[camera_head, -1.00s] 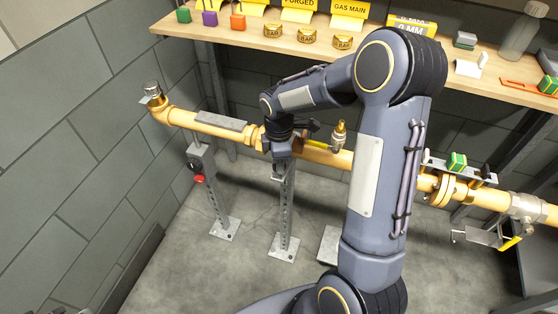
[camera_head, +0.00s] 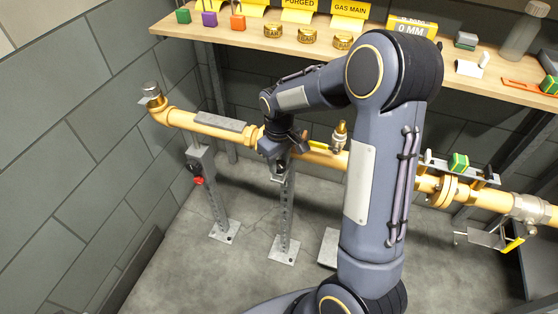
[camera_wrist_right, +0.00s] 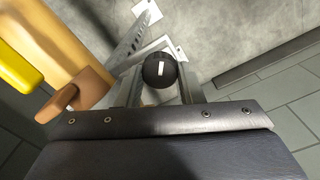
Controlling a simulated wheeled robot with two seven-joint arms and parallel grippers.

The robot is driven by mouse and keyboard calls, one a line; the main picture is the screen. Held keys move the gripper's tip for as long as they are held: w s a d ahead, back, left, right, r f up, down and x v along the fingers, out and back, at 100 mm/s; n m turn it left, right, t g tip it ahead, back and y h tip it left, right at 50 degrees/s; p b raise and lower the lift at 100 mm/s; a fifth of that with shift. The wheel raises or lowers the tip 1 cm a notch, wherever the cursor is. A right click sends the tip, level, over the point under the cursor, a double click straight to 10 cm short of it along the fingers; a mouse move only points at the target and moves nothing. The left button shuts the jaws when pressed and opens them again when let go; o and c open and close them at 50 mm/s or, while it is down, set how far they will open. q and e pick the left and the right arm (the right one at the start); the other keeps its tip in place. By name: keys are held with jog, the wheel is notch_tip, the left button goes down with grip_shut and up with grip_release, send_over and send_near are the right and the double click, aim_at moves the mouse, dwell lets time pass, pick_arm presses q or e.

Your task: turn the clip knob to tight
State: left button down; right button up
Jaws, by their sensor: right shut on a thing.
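The clip knob (camera_wrist_right: 160,69) is a round black knob with a white mark, seen in the right wrist view. The mark runs almost straight up and down in that view. My right gripper (camera_wrist_right: 160,78) is shut on the knob, with a grey finger at each side. In the head view my right gripper (camera_head: 278,171) is low in front of the yellow pipe (camera_head: 320,155), at the top of a perforated metal post (camera_head: 286,215). The knob is hidden behind the gripper there. My left gripper is in neither view.
A yellow-handled valve (camera_head: 338,138) stands on the pipe just right of my gripper. A grey control box (camera_head: 200,160) with a red button (camera_head: 198,181) is on a post to the left. A wooden shelf (camera_head: 285,45) with tags and brass parts runs behind.

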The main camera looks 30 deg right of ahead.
aim_at(279, 164)
jog(key=m, duration=0.5)
jog(key=shift+m, duration=0.3)
jog(key=m+p, duration=0.1)
jog(key=m, duration=0.4)
jog(key=shift+m, duration=0.4)
jog(key=o, duration=1)
jog(key=shift+r, duration=0.1)
notch_tip(279, 164, up, 8)
jog(key=shift+f+p, duration=0.15)
jog(key=shift+p, duration=0.2)
